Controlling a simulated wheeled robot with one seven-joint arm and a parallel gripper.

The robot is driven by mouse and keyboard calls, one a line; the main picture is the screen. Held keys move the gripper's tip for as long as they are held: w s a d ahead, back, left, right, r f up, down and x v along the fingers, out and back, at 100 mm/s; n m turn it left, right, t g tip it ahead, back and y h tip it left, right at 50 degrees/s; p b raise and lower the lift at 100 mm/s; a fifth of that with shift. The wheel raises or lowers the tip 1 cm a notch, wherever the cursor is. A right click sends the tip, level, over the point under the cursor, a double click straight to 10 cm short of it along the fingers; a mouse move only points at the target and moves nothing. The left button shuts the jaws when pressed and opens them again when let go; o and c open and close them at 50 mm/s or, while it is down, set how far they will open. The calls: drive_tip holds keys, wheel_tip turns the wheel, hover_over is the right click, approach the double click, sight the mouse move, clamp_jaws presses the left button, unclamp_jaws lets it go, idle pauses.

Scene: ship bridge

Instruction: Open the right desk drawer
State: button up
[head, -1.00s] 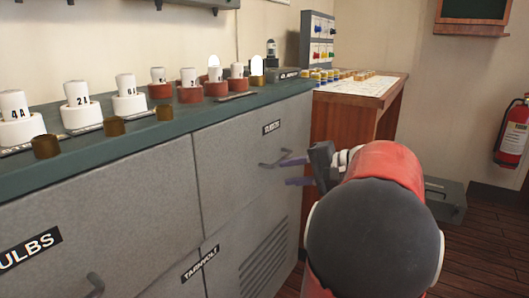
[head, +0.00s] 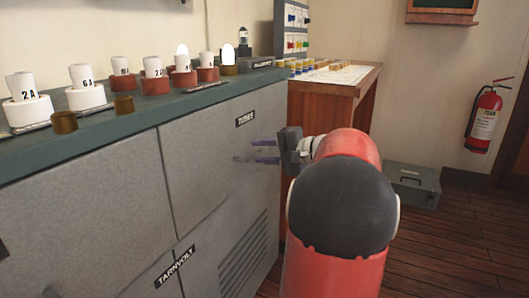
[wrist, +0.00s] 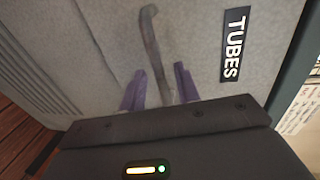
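The grey drawer front labelled TUBES (head: 205,165) is at the upper right of the long grey desk cabinet and looks flush with it. Its bar handle (head: 242,158) is below the label; in the wrist view the handle (wrist: 150,40) runs down between my two purple fingers. My gripper (head: 265,151) is at the handle in the head view, fingers pointing at the drawer front. In the wrist view my gripper (wrist: 158,88) is open, one finger on each side of the handle, with visible gaps. The handle's lower end is partly hidden by the gripper body.
A wooden chart table (head: 330,100) stands beyond the cabinet. A grey box (head: 412,185) lies on the floor, and a fire extinguisher (head: 486,120) hangs on the wall.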

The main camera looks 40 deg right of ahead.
clamp_jaws()
drive_tip(key=shift+s, duration=0.1)
